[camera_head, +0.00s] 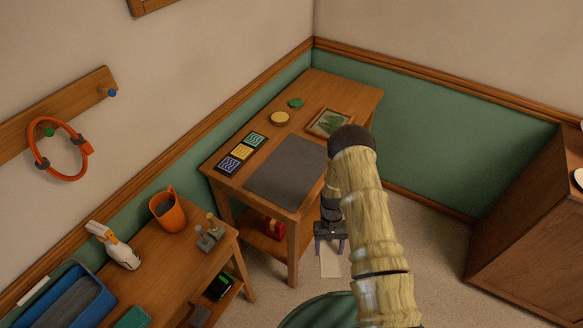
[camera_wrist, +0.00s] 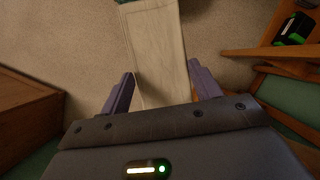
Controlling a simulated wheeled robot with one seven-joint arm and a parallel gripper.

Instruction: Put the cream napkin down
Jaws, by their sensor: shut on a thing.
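The cream napkin (camera_head: 330,262) hangs from my gripper (camera_head: 330,238) in the head view, over the carpet just right of the wooden table's front leg. In the wrist view the napkin (camera_wrist: 157,48) is a pale flat strip running from between the two purple-grey fingers up to the top edge. My gripper (camera_wrist: 162,84) is shut on it. The exact grip on the cloth is hard to make out. The napkin appears to be in the air, apart from the table.
The wooden table (camera_head: 340,90) carries a dark grey mat (camera_head: 287,172), patterned tiles (camera_head: 241,152), a round yellow piece (camera_head: 280,118), a green disc (camera_head: 296,103) and a framed picture (camera_head: 328,123). A wooden cabinet (camera_head: 525,235) stands right.

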